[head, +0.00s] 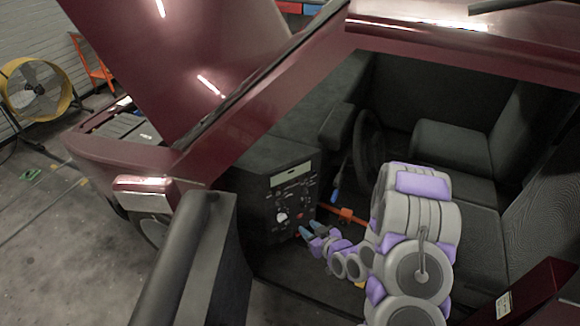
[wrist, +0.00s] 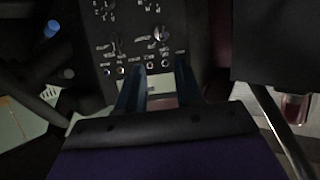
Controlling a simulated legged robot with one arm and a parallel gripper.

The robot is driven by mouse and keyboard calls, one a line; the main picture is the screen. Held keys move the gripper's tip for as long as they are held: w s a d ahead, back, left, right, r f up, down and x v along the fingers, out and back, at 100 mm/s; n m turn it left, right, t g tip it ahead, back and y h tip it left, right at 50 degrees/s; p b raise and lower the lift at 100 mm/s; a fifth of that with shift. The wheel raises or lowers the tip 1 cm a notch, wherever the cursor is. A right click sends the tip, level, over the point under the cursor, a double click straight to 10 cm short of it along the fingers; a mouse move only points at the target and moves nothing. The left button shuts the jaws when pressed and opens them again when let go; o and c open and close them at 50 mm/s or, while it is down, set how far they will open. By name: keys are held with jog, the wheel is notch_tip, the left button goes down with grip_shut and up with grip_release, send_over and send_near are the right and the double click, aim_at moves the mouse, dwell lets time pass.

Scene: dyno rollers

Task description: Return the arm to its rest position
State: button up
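My arm, grey and lilac, reaches through the open door of a dark red car (head: 110,160) into the cabin in the head view. My gripper (head: 309,229) is low inside, in front of a dark control panel (head: 290,190) with knobs and a small display. In the wrist view the two blue-grey fingers of my gripper (wrist: 160,78) stand apart with nothing seen held between them. The panel (wrist: 110,40), with knobs and a row of small sockets, shows just beyond the fingertips. I cannot tell whether they touch it.
The open car door (head: 190,265) stands at the lower left of the arm. The steering wheel (head: 368,145) and seats (head: 455,150) lie behind and right of it. The roof edge (head: 440,35) runs above. A yellow fan (head: 35,90) stands far left on open floor.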

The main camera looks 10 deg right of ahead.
jog(key=s+d+r+m+g+h+b, duration=0.1)
jog(key=s+d+r+g+h, duration=0.2)
jog(key=s+r, duration=0.35)
jog(key=s+d+r+m+g+h+b, duration=0.1)
jog(key=s+r+g+h, duration=0.2)
jog(key=s+r+g, duration=0.35)
jog(key=s+a+r+m+g, duration=0.1)
jog(key=s+a+r, duration=0.3)
jog(key=s, duration=0.7)
jog(key=s+a+r+m+g+y, duration=0.1)
jog(key=s+a+r+g, duration=0.3)
jog(key=s+r, duration=0.3)
jog(key=s+a+b, duration=0.1)
jog(key=s, duration=0.4)
jog(key=shift+s+a+r+y, duration=0.15)
jog(key=shift+s+y, duration=0.1)
jog(key=shift+y, duration=0.05)
